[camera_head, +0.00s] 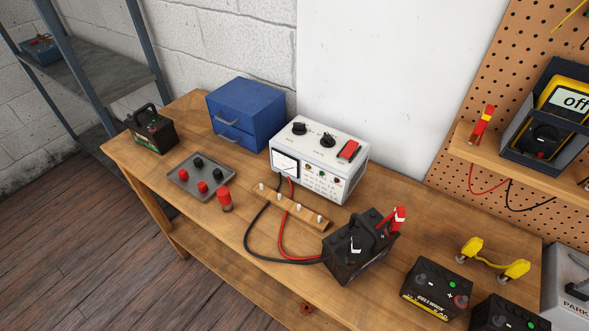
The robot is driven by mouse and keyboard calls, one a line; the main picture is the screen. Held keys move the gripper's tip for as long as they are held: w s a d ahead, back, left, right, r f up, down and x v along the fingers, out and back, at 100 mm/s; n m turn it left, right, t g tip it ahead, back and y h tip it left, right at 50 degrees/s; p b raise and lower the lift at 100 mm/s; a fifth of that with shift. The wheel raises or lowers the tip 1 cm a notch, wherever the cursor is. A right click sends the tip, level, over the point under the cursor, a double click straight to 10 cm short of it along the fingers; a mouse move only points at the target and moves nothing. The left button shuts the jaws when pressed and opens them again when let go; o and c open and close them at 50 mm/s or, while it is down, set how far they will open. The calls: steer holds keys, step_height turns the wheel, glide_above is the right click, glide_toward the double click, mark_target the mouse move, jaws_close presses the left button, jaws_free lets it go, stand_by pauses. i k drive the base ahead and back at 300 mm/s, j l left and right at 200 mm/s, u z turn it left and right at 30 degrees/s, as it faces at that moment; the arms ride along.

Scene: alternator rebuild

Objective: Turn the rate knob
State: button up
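A white charger box (310,157) stands on the wooden bench near the wall. Two black knobs sit on its top: a left knob (299,128) and a right knob (328,140). The lettering is too small to tell which one is the rate knob. A red rocker switch (349,150) is to the right of the knobs. The front has a needle meter (286,164) and several small lights. My gripper is not in view, and nothing visible touches the knobs.
A blue drawer box (245,112) stands close on the charger's left. In front are a wooden peg rack (291,208), red and black cables, and a black battery (356,247) with a red clamp (399,219). A grey tray (200,177) lies left. The space above the charger is clear.

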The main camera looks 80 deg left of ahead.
mark_target(299, 128)
steer(key=u, duration=1.6)
